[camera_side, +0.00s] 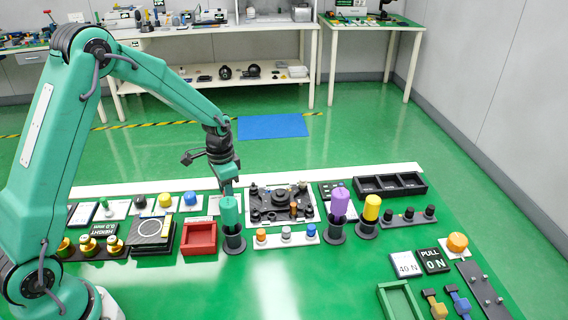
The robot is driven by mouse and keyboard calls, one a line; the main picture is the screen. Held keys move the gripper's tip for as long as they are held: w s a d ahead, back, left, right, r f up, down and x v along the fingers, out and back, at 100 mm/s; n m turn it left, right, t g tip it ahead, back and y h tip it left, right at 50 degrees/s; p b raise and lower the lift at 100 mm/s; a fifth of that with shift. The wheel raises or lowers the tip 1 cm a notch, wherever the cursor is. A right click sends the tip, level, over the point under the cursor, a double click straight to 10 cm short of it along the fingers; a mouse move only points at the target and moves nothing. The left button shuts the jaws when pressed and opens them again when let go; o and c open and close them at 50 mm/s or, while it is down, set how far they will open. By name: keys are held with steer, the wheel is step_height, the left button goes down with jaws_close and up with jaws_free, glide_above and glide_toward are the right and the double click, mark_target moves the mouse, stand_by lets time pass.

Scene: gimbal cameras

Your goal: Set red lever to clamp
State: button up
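I cannot make out a red lever in the side view. A white plate (259,189) with a black fixture (270,212) stands right of my gripper, and a small orange-brown part (294,210) sits on it; whether that is the lever is too small to tell. My gripper (229,192) points down directly above a teal cylinder (230,212), which stands upright in a black round holder (234,243). The fingers and the cylinder top overlap in the picture, so I cannot tell whether they touch or grip.
A red tray (185,249) lies left of the holder. A white strip with several knobs (273,239) lies right of it. Purple (340,203) and yellow (372,208) cylinders stand further right, with a black three-part tray (367,189) behind. Green floor at front centre is clear.

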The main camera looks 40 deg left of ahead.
jaws_close()
steer(key=shift+a, duration=0.1)
steer(key=n, duration=0.2)
steer(key=s+n, duration=0.1)
steer(key=n, duration=0.1)
steer(key=shift+a, duration=0.4)
steer(key=shift+s+a+n, duration=0.15)
steer(key=shift+s+n, duration=0.1)
steer(key=shift+n, duration=0.85)
steer(key=shift+s+a+n, duration=0.1)
steer(key=shift+s+n, duration=0.15)
steer(key=shift+n, duration=0.85)
jaws_free()
